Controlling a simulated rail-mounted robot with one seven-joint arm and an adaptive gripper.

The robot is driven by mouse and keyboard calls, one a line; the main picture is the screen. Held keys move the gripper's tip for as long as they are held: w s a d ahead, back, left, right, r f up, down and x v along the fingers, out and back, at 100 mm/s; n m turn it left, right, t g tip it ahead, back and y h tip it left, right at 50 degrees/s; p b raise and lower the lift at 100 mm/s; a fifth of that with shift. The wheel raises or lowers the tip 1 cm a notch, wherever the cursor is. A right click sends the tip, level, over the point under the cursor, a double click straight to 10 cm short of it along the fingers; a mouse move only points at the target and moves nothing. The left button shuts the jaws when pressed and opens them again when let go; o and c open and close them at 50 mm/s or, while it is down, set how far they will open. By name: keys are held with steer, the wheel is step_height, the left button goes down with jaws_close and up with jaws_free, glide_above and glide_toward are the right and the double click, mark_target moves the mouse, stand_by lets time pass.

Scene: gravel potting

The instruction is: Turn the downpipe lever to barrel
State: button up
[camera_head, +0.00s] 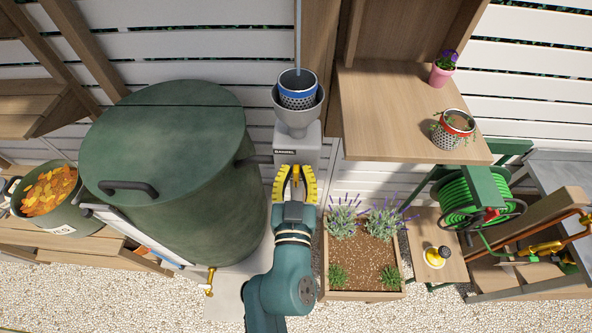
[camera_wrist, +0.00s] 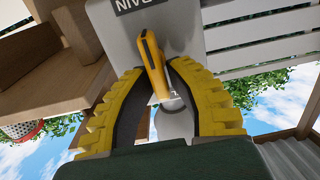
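The downpipe diverter is a grey box (camera_head: 298,140) under a grey funnel in the head view. A label reading BARREL shows on its upper face. My gripper (camera_head: 295,172) is in front of this box, its yellow ribbed fingers on either side of a slim yellow lever. In the wrist view the yellow lever (camera_wrist: 152,62) stands between the fingertips of my gripper (camera_wrist: 157,72). The fingers look apart, with gaps beside the lever; I cannot tell whether one touches it. A partly cut-off label, likely DRAIN, shows on the box (camera_wrist: 185,30) at the top.
The large green barrel (camera_head: 180,170) stands left of the diverter, with a pipe between them. A wooden shelf (camera_head: 400,100) with pots is at right. A planter (camera_head: 365,262) with lavender lies below right. A green hose reel (camera_head: 470,200) is farther right.

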jaws_close()
steer(key=shift+n, duration=0.3)
steer(key=n, duration=0.4)
steer(key=shift+a+f, duration=0.15)
steer(key=shift+a, duration=0.15)
steer(key=n, duration=0.4)
steer(key=shift+a+f+n+p, duration=0.2)
steer(key=shift+a+n+p, duration=0.05)
steer(key=shift+n+p, duration=0.15)
steer(key=shift+a+f+n+p, duration=0.1)
steer(key=shift+f+n+p, duration=0.1)
steer(key=shift+n, duration=1.25)
steer(key=shift+f+n+p, duration=0.15)
steer(key=shift+n+p, duration=0.05)
steer(key=shift+n, duration=1.2)
steer(key=shift+a+f+n+p, duration=0.1)
steer(key=shift+f+n+p, duration=0.1)
steer(key=shift+n, duration=1.25)
